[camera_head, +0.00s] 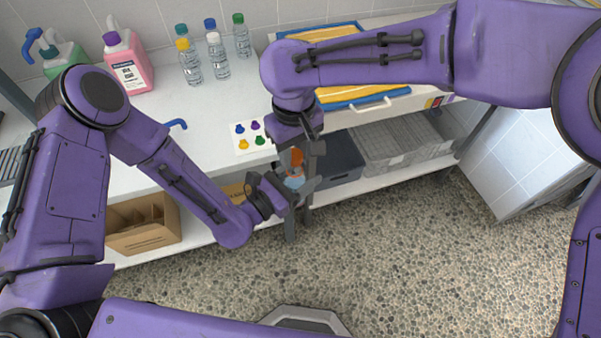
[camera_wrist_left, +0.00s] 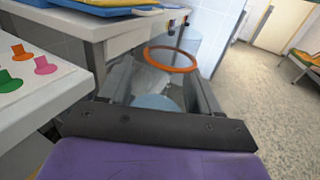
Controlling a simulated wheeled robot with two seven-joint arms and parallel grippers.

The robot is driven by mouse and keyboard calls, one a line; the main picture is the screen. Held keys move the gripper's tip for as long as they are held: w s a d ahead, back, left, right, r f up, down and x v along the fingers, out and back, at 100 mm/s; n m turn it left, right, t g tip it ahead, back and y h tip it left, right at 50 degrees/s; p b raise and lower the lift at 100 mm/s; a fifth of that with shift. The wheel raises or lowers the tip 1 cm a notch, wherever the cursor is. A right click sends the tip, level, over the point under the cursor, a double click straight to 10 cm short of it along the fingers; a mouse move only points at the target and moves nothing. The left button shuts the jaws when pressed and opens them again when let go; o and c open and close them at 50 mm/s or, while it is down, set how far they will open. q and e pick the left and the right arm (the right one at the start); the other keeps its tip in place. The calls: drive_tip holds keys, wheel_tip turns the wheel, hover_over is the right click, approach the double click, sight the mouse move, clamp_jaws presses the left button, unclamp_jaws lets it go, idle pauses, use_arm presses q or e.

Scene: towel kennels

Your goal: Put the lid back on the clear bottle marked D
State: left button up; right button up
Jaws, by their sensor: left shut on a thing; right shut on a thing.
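My left gripper (camera_head: 291,198) is shut on a small clear bottle (camera_head: 295,182) with a light blue tint, held in the air in front of the counter. My right gripper (camera_head: 297,152) comes down from above and is shut on an orange lid (camera_head: 296,158) directly over the bottle. I cannot tell whether lid and bottle touch. In the left wrist view an orange ring (camera_wrist_left: 150,58) and a light blue round surface (camera_wrist_left: 155,102) show between the left fingers. No letter D is readable; the grippers hide part of both things.
Several capped clear bottles (camera_head: 217,62) and a pink jug (camera_head: 131,70) stand at the counter's back. A cardboard box (camera_head: 143,239) and a dark bin (camera_head: 341,160) sit below. The pebbled floor is clear.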

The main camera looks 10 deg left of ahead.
drive_tip(key=shift+f, duration=0.15)
idle(0.7)
drive_tip(key=shift+f, duration=0.85)
drive_tip(key=shift+f, duration=0.5)
drive_tip(key=o, duration=1)
drive_tip(key=shift+d+r, duration=0.1)
drive_tip(key=shift+r, duration=2.15)
drive_tip(key=shift+c, duration=0.4)
